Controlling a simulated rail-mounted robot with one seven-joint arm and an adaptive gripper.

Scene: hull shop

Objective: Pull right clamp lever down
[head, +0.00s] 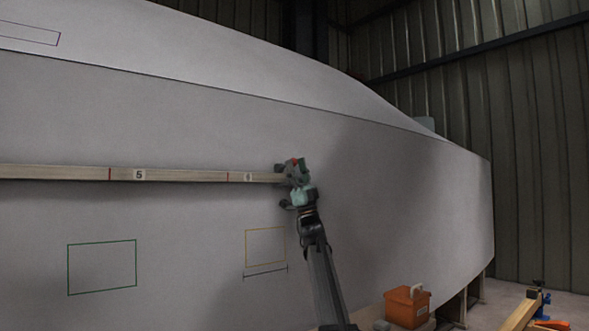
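A long wooden batten (190,175) with red marks and number labels runs along the grey hull (170,110) and ends near my gripper. My gripper (290,178) is at the batten's right end, against the hull side. A small red part (295,162), possibly the right clamp's lever, shows at the top of the dark cluster there. The clamp body cannot be told apart from my gripper at this size. Whether the fingers touch or hold the lever is hidden. My arm reaches up to this spot from below.
An orange toolbox (407,307) stands at the lower right, below the hull. Farther right are a timber (519,315), a blue tool (540,299) and an orange item (550,324). Green and yellow outlines mark the hull below the batten. The hull around my gripper is clear.

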